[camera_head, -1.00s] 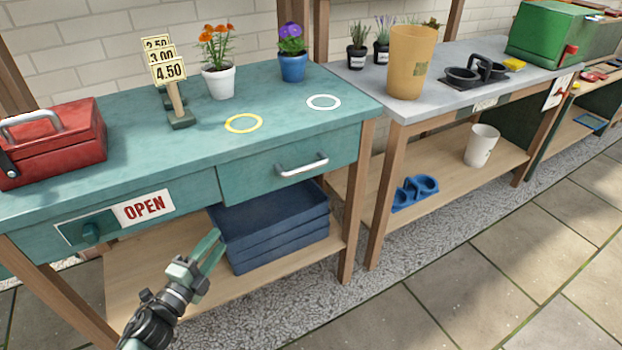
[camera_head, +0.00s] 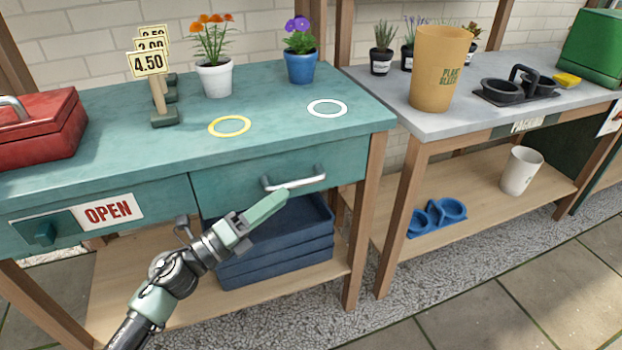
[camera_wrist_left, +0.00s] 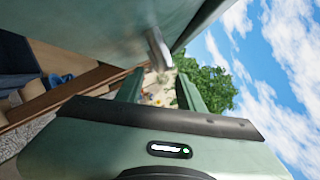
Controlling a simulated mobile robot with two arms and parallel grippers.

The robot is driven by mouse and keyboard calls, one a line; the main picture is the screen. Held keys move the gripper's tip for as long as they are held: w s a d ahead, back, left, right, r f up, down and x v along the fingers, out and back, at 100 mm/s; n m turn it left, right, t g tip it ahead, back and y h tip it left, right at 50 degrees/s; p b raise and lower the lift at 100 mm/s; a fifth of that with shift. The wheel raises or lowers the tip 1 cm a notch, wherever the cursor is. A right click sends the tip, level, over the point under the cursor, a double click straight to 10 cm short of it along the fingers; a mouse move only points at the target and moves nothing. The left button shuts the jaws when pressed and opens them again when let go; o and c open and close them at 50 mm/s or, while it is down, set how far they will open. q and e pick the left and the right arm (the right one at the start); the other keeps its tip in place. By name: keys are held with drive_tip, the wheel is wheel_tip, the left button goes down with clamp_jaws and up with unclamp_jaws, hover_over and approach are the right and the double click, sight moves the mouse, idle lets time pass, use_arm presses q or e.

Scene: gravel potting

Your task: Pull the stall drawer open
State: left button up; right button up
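The stall drawer (camera_head: 240,190) is shut in the front of the teal table, with a silver bar handle (camera_head: 293,180) on its face. My left gripper (camera_head: 278,200) is just in front of and slightly below the handle in the head view. In the left wrist view its two fingers stand apart with nothing between them, and the handle (camera_wrist_left: 158,48) lies just beyond the fingertips. Whether a finger touches the handle cannot be told. My right gripper is in neither view.
Stacked blue trays (camera_head: 275,255) sit on the shelf under the drawer. An OPEN sign (camera_head: 108,211) is left of it. Flowerpots, price signs (camera_head: 150,65) and a red toolbox (camera_head: 40,130) stand on the tabletop. A grey bench (camera_head: 440,122) adjoins on the right.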

sight(301, 183)
use_arm(q)
drive_tip(key=x, duration=0.7)
clamp_jaws()
idle(1.4)
